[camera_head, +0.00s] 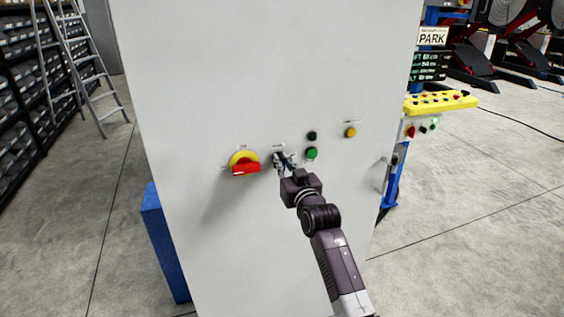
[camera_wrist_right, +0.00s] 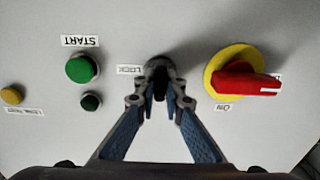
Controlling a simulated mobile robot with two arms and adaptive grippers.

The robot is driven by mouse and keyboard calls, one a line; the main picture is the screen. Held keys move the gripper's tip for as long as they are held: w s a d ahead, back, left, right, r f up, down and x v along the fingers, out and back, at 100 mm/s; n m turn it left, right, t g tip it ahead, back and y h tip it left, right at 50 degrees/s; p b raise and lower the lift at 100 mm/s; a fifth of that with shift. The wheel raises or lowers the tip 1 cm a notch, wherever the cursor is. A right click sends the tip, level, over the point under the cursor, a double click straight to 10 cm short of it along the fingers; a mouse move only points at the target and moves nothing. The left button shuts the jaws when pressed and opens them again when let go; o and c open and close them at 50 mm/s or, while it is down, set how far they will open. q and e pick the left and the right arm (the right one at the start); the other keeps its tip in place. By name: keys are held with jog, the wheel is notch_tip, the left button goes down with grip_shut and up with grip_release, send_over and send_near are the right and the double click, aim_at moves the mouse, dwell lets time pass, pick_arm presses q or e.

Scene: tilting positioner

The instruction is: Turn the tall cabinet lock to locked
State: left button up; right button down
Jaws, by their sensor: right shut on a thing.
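The tall cabinet (camera_head: 260,70) is a pale upright box in the middle of the head view. Its lock (camera_wrist_right: 157,66) is a small round fitting with a dark key or knob, beside the LOCK label (camera_wrist_right: 129,69) in the wrist view. My right gripper (camera_head: 284,161) reaches the cabinet front and is shut on this lock piece, with fingertips (camera_wrist_right: 160,88) on both sides of it. The fingers hide most of the lock in the head view, and I cannot read its turn position. My left gripper is not in view.
A red and yellow rotary switch (camera_head: 245,163) is close left of the lock. A green START button (camera_head: 312,153), a dark button (camera_head: 312,136) and a yellow button (camera_head: 350,132) are to the right. A blue box (camera_head: 163,240) stands beside the cabinet's left side.

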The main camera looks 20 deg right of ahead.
jog(key=shift+m, duration=0.4)
jog(key=m+p, duration=0.1)
jog(key=m, duration=0.2)
jog(key=shift+d+m, duration=0.15)
jog(key=shift+m, duration=0.15)
jog(key=m+p, duration=0.1)
jog(key=m, duration=0.5)
jog(key=shift+d+f, duration=0.15)
jog(key=m+p, duration=0.1)
jog(key=m, duration=0.3)
jog(key=shift+f+m, duration=0.1)
jog(key=shift+m, duration=0.3)
jog(key=shift+f+m+p, duration=0.15)
jog(key=shift+m+p, duration=0.25)
jog(key=shift+m, duration=0.9)
